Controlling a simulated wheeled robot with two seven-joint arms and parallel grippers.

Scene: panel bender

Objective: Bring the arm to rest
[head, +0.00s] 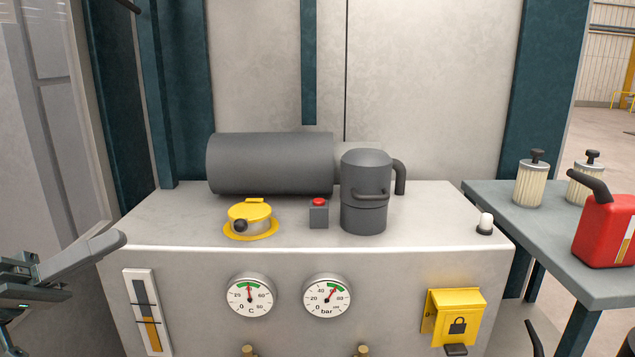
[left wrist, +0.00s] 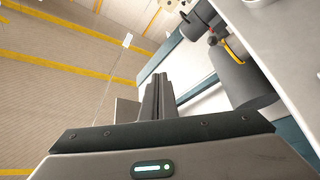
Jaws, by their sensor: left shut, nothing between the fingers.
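My left gripper (head: 117,241) reaches in from the left edge in the head view. Its pale fingers are together and point right, in front of the upper left corner of the grey machine cabinet (head: 390,290). Nothing is held. In the left wrist view the two dark fingers (left wrist: 157,88) stand side by side, closed and empty, apart from the machine. Most of the left arm is outside the head view. I cannot make out my right gripper in either view.
On the cabinet top are a dark cylinder tank (head: 270,164), a yellow-lidded filler (head: 250,217), a red button (head: 319,203) and a dark canister (head: 366,195). Gauges and a yellow lock box (head: 457,316) are on its front. A side table (head: 550,250) holds a red can (head: 603,235).

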